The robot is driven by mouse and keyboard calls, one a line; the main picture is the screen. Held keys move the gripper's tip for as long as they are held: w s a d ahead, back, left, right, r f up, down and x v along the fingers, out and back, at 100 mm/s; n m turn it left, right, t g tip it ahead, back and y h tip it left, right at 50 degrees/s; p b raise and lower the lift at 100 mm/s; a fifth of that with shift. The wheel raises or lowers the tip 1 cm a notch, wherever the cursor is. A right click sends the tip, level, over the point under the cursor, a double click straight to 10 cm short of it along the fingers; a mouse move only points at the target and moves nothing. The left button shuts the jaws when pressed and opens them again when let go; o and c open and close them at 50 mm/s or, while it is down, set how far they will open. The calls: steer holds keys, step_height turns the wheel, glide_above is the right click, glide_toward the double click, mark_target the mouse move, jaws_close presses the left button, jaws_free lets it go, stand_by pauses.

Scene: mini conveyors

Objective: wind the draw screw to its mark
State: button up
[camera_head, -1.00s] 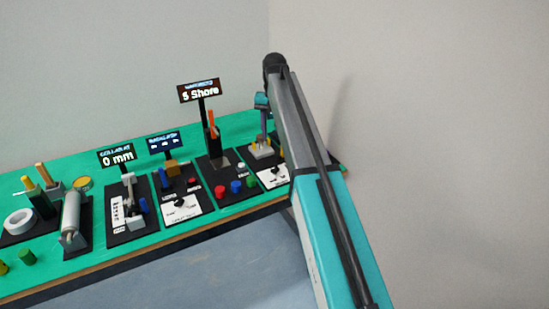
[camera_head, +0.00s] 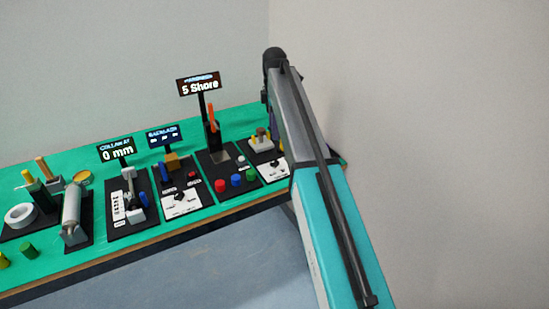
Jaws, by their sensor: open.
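A station on a black plate (camera_head: 120,222) has a sign (camera_head: 116,149) reading "0 mm", with a first line that looks like "COLLAR AT". It carries a white scale card (camera_head: 117,206), a grey upright mechanism (camera_head: 130,188) and a small blue part (camera_head: 144,200). No part is clearly labelled as the draw screw, and I cannot tell its mark at this size. My gripper is hidden behind my own grey and teal arm, which crosses the right side of the picture.
The green bench (camera_head: 50,261) runs along the wall. A grey roller (camera_head: 72,210) and white ring (camera_head: 19,214) stand left. Right are a white dial card (camera_head: 181,202), coloured buttons (camera_head: 236,180), a "5 Shore" sign (camera_head: 199,86) and a grey block (camera_head: 260,145).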

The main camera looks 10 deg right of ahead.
mark_target(274, 161)
steer(key=m+p, duration=0.6)
steer(key=m, duration=1.4)
steer(key=shift+s, duration=0.15)
steer(key=shift+s+r+p, duration=0.1)
steer(key=shift+r+p, duration=0.05)
steer(key=shift+p, duration=0.7)
steer(key=shift+f, duration=0.2)
steer(key=shift+f+b, duration=4)
steer(key=shift+f, duration=2.75)
steer(key=c, duration=1)
